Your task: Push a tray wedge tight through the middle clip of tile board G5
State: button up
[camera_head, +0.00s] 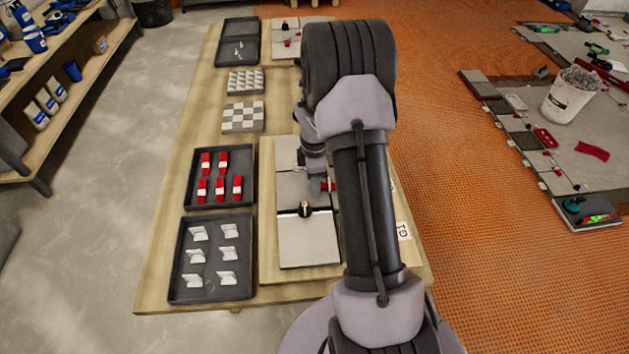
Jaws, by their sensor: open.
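The tile board (270,262) carries grey tiles (308,250) and lies on the wooden table, partly hidden by my arm. A label at its right edge is turned and too small to read surely. A small dark piece with a light top (305,208) stands at a tile joint near the middle. My gripper (318,190) is open, pointing down close above the tiles. Several red wedges (221,162) lie in a black tray (246,168).
A second black tray (213,258) holds several white clips (197,233). Checkered and spacer panels (243,117) lie farther back, with another tray (238,28) and board behind. A bucket (567,96) stands on the tiled floor at right.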

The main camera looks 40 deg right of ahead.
notch_tip(320, 180, up, 17)
jog(key=p, duration=0.5)
jog(key=shift+r+p, duration=0.15)
jog(key=shift+p, duration=0.2)
jog(key=s+a+r+m+t+b, duration=0.2)
jog(key=s+a+r+m, duration=0.3)
jog(key=a, duration=0.4)
jog(key=s+a+r+m+t+b, duration=0.1)
jog(key=s+a+r+m, duration=0.15)
jog(key=a+r, duration=0.55)
jog(key=s+a+m+t+y+b, duration=0.2)
jog(key=s+a+m, duration=0.6)
jog(key=s+a, duration=0.2)
jog(key=shift+s+f+t, duration=0.15)
jog(key=shift+s+t, duration=0.25)
jog(key=shift+s, duration=0.8)
jog(key=shift+m, duration=0.25)
